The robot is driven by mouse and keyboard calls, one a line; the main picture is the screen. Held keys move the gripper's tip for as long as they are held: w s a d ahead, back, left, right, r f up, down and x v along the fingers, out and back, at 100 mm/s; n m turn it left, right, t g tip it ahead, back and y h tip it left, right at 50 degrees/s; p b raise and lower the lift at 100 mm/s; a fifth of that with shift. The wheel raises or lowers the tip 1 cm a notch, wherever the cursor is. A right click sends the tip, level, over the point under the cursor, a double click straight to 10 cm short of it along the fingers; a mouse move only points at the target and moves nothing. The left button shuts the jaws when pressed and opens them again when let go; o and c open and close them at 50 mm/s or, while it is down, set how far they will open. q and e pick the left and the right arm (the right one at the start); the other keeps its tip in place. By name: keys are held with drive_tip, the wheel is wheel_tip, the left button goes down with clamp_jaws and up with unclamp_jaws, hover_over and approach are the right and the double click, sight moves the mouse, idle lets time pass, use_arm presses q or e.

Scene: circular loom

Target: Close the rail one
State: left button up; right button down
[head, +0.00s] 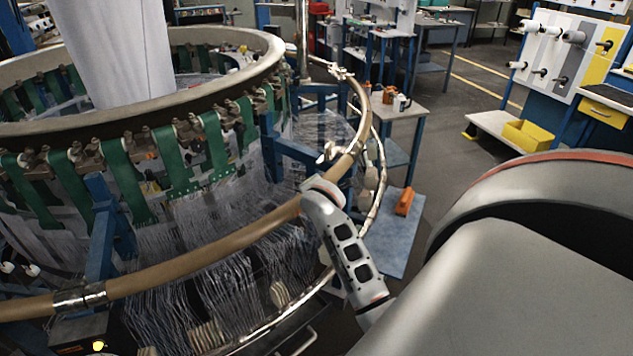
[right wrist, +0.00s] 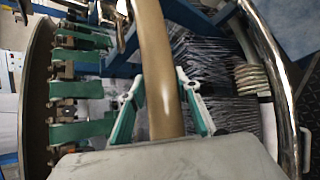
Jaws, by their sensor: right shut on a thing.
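The rail is a tan, curved tube (head: 215,250) that runs around the front and right side of the circular loom (head: 150,110). A metal clamp band (head: 80,297) sits on it at the lower left, and a metal fitting (head: 330,152) is near it at the right. My right gripper (head: 322,186) comes in from the right and is shut on the rail. In the right wrist view the rail (right wrist: 152,45) passes between the fingers of my right gripper (right wrist: 160,88). I cannot tell whether the rail is fully closed. My left gripper is not in view.
Green straps (head: 175,160) and fine threads (head: 190,270) hang on the loom inside the rail. A shiny metal hoop (head: 375,205) runs lower and outside it. A small table (head: 400,110) with items stands behind. Open floor (head: 450,150) lies to the right.

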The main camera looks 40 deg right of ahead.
drive_tip(key=shift+s+a+f, duration=0.15)
drive_tip(key=shift+f, duration=0.55)
drive_tip(key=c, duration=1.5)
unclamp_jaws()
drive_tip(key=shift+f, duration=0.1)
drive_tip(key=shift+o, duration=0.2)
drive_tip(key=shift+r, duration=0.35)
drive_tip(key=v, duration=1.1)
drive_tip(key=shift+a, duration=0.2)
drive_tip(key=shift+s+r, duration=0.1)
drive_tip(key=shift+s, duration=0.05)
